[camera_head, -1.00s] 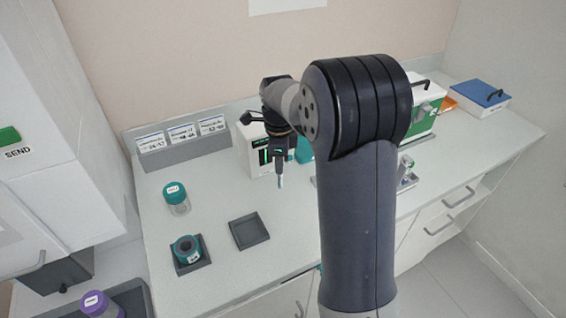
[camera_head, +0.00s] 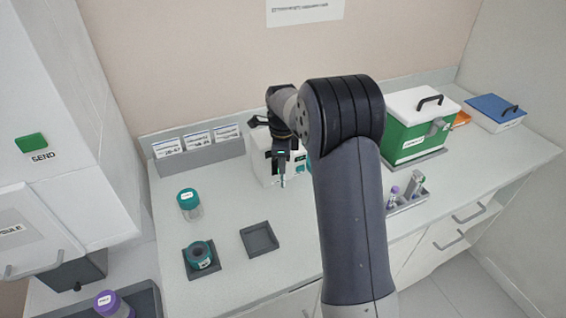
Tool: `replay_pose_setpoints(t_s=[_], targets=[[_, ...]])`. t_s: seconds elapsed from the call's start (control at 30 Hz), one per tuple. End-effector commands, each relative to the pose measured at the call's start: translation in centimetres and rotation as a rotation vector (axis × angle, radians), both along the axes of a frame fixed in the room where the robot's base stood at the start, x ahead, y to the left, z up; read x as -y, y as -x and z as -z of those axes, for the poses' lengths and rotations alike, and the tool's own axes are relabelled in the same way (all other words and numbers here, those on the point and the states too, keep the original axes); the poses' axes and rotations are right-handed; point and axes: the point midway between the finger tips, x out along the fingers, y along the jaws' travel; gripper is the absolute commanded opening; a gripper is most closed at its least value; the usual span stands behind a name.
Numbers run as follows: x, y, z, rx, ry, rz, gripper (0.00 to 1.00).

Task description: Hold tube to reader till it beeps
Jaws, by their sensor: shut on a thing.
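The reader, a white box (camera_head: 259,162), stands against the back of the counter. My gripper (camera_head: 282,168) is in front of it and covers much of its face, including any dark screen. My gripper is shut on a small tube (camera_head: 282,182), which hangs upright below the fingers with its lower end showing. The tube appears close to the reader's front, but I cannot tell whether they touch. No beep sign can be read from this view.
A teal-capped jar (camera_head: 189,205) and a teal holder on a dark base (camera_head: 199,259) stand at left. An empty dark tray (camera_head: 259,239) lies in front. A small rack (camera_head: 407,203) with tubes, a green box (camera_head: 416,130) and a blue-lidded box (camera_head: 496,112) are at right.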

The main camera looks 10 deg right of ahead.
Motion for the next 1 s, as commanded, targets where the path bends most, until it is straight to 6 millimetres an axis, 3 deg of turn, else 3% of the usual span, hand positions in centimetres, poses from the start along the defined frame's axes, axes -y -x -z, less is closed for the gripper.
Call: replay_pose_setpoints(t_s=[0.7, 1.0], targets=[[0.9, 4.2, -4.4, 0.001, 0.0, 0.001, 0.05], [1.0, 5.0, -5.0, 0.0, 0.0, 0.0, 0.05]])
